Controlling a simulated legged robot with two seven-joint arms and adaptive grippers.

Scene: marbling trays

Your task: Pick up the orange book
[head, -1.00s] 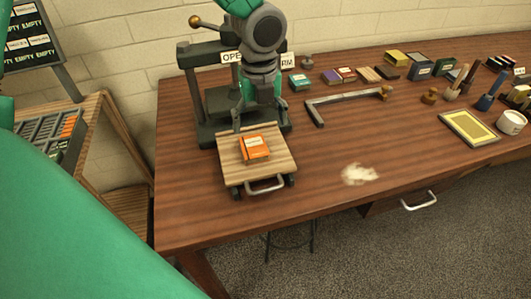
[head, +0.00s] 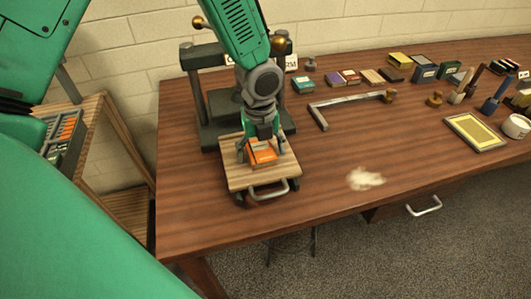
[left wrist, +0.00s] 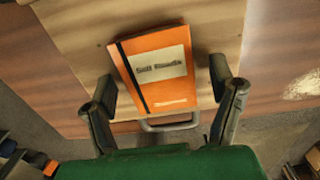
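The orange book (head: 263,157) lies flat on a light wooden board (head: 283,172) with a metal handle, at the left part of the table. In the left wrist view the book (left wrist: 158,68) shows its pale label and lies between the fingers. My left gripper (head: 262,146) is low over the board with one finger on each side of the book. My right gripper is not in view.
A dark press frame (head: 193,85) stands right behind the board. A metal angle bar (head: 345,98) lies to the right. Small boxes, a yellow-filled tray (head: 475,132) and a white cup (head: 517,126) are farther right. The table's front middle is clear except a pale patch (head: 365,178).

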